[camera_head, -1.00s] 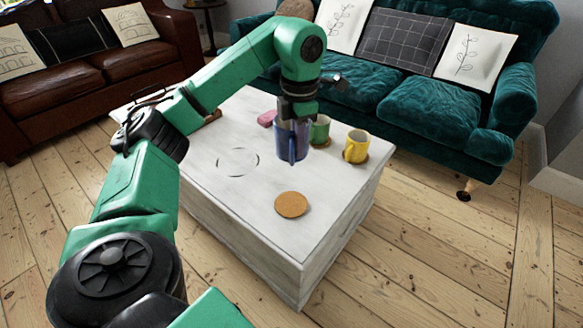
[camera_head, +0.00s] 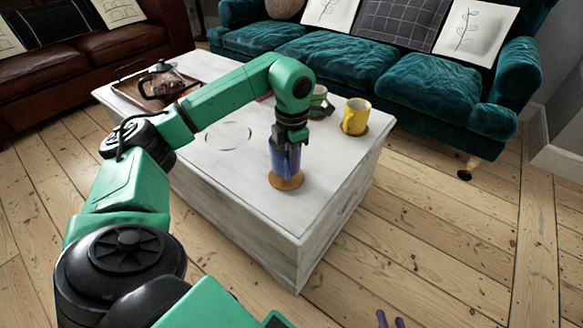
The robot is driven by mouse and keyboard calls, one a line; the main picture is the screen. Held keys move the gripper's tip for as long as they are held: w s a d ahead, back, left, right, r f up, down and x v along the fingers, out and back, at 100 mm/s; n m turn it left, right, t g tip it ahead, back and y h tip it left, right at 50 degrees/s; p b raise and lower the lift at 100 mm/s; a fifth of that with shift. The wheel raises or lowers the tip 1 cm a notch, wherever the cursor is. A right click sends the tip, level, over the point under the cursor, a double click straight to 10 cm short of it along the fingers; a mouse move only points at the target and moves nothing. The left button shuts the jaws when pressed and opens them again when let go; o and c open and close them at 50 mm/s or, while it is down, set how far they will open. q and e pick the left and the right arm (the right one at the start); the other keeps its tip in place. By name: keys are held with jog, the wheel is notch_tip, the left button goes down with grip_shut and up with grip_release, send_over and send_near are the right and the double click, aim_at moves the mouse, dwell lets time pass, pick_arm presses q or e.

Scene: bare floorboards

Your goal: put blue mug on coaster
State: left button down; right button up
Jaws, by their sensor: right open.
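The blue mug (camera_head: 286,160) is upright under my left gripper (camera_head: 289,141), which is shut on it near the rim. The brown round coaster (camera_head: 287,184) lies on the white table, directly below the mug and partly hidden by it. The mug's base overlaps the coaster; I cannot tell whether it touches or hovers slightly above. The tips of my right gripper (camera_head: 391,320) show at the bottom edge, apart and empty, far from the mug.
A yellow mug (camera_head: 355,117) stands on a coaster at the table's right, with a green mug (camera_head: 319,104) to its left. A tray (camera_head: 190,84) with a glass pot (camera_head: 162,80) is at the far left. The white tabletop (camera_head: 236,180) is clear left of the coaster.

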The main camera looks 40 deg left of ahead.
pick_arm(q)
notch_tip(320, 180, down, 3)
jog(key=shift+f+b, duration=0.1)
jog(key=shift+b, duration=0.35)
pick_arm(e)
jog(key=shift+a+f+t, duration=0.2)
jog(key=shift+f+t, duration=0.1)
jog(key=shift+f, duration=0.15)
pick_arm(q)
jog(key=c, duration=1.5)
grip_release()
jog(key=shift+f, duration=0.15)
jog(key=o, duration=0.4)
jog(key=shift+o, duration=0.2)
